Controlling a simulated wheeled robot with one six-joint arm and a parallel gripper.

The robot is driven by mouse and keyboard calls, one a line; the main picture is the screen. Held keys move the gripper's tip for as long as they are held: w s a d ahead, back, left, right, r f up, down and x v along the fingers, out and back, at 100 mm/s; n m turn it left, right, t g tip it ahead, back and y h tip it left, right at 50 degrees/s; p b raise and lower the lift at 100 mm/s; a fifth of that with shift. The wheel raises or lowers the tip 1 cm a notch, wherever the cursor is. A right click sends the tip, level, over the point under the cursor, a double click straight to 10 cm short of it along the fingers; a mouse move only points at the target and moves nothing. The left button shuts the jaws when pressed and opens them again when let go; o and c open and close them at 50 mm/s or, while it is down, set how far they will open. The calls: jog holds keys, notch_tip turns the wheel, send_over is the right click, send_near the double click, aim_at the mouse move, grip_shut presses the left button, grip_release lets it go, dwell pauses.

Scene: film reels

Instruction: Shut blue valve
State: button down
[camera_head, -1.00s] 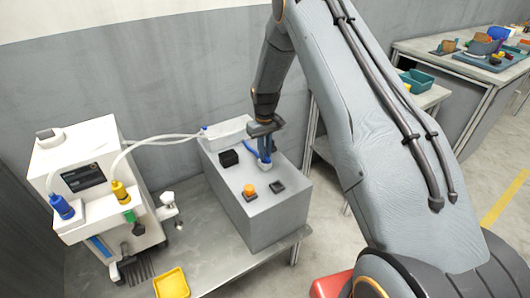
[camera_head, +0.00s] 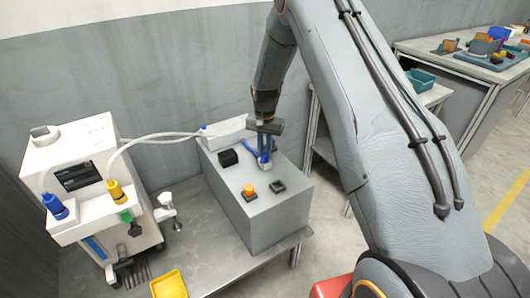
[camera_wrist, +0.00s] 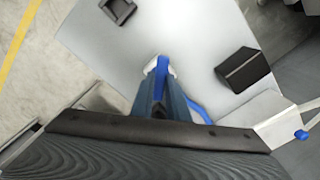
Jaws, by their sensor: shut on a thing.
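The blue valve shows in the wrist view as a blue handle (camera_wrist: 162,66) on a pale fitting, on top of a grey box. My gripper (camera_wrist: 157,82) is shut on the blue handle, with its fingers pointing down at it. In the head view my gripper (camera_head: 264,156) stands over the back right part of the grey box (camera_head: 262,212). The fingers hide most of the handle. A blue hose (camera_wrist: 194,104) curves away beside the fingers.
On the box are an orange knob (camera_head: 249,188), a dark square part (camera_head: 278,186) and a black block (camera_head: 228,157). A white machine (camera_head: 90,180) with blue and yellow caps stands at left. A yellow tray (camera_head: 169,284) lies on the metal table in front.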

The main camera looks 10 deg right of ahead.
aim_at(265, 154)
jog(key=m, duration=0.4)
jog(key=shift+b, duration=0.3)
jog(key=shift+m, duration=1.8)
jog(key=c, duration=1.7)
grip_release()
jog(key=shift+r+b, duration=0.6)
jog(key=shift+r, duration=3.3)
